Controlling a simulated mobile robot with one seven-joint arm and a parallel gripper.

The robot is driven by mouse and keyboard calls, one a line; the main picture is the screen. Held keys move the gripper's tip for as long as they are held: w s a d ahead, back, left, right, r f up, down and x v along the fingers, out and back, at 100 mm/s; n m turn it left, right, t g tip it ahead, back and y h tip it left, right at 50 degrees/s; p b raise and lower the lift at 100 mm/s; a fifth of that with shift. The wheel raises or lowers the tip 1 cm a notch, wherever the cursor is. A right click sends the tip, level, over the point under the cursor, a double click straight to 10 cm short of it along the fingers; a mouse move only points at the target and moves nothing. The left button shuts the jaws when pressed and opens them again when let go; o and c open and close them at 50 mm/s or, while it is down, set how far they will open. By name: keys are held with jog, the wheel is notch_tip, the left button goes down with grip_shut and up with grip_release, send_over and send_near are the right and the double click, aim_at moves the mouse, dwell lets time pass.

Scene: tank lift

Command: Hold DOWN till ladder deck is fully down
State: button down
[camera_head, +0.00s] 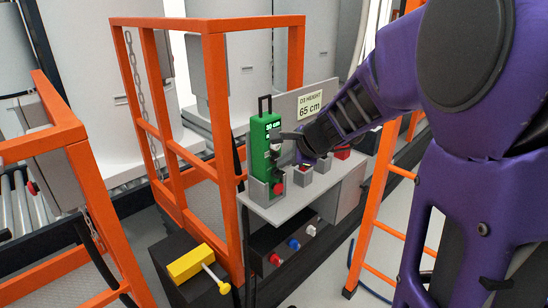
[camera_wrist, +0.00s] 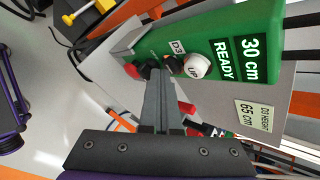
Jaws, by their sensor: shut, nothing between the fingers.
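A green control box (camera_head: 262,150) stands upright in a grey holder on the grey shelf. It also fills the upper right of the wrist view (camera_wrist: 225,32). Its screen reads 30 cm and READY (camera_wrist: 237,60). A white UP button (camera_wrist: 197,66), a black button (camera_wrist: 148,70) and a red button (camera_wrist: 132,71) sit in a row on it. My gripper (camera_head: 285,135) is shut and empty, its tips at the black button. They partly cover that button, and I cannot tell whether they press it. I cannot tell which orange-railed structure is the ladder deck.
A sign (camera_head: 311,106) reads D3 HEIGHT 65 cm. The grey shelf (camera_head: 290,205) carries other small button boxes near my arm. Orange railings (camera_head: 215,120) stand behind and left, and an orange ladder (camera_head: 378,215) right. A yellow device (camera_head: 190,264) sits on a black box.

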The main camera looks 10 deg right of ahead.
jog(key=shift+s+d+b, duration=0.3)
jog(key=shift+s+d, duration=0.25)
jog(key=shift+s, duration=0.2)
jog(key=shift+s+d+b, duration=0.35)
jog(key=shift+s+d, duration=0.4)
jog(key=shift+s, duration=0.25)
jog(key=shift+s+d+b, duration=0.3)
jog(key=shift+s+d, duration=0.4)
jog(key=shift+s, duration=0.3)
jog(key=shift+w+a, duration=0.1)
dwell(0.3)
